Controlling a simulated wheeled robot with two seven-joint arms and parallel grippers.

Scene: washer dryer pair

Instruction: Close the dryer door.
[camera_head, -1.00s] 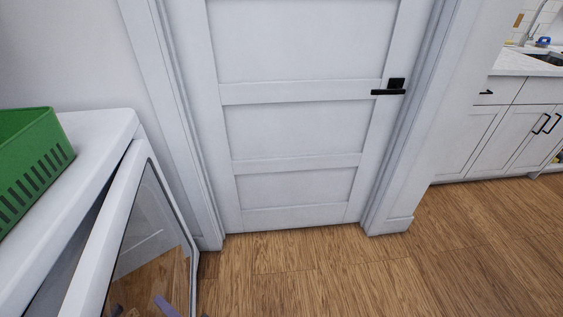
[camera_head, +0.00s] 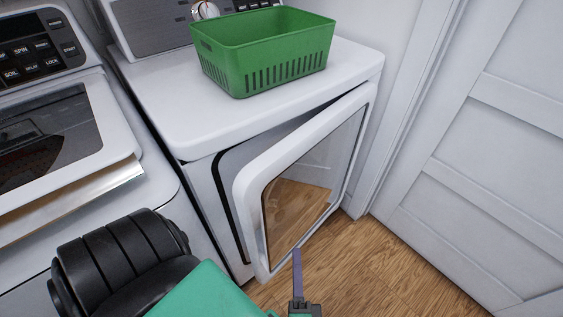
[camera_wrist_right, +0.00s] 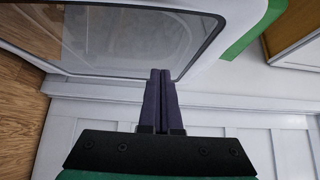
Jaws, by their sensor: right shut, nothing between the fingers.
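The dryer (camera_head: 150,110) is a white machine in the middle of the head view. Its door (camera_head: 250,200), a white frame around a glass pane, stands ajar, joined near the dryer's right side, with its free edge swung out toward me. My right gripper (camera_head: 297,252) shows its purple fingers upright in front of the door's lower part. In the wrist view the shut, empty fingers (camera_wrist_right: 160,72) point toward the door's glass and frame (camera_wrist_right: 130,30). I cannot tell whether they touch it. My left gripper is not in view.
A green basket (camera_head: 265,50) sits on top of the dryer. The washer (camera_head: 60,140) stands to the left. A white panelled door (camera_head: 480,160) is on the right. Wood floor (camera_head: 370,265) is clear between it and the dryer.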

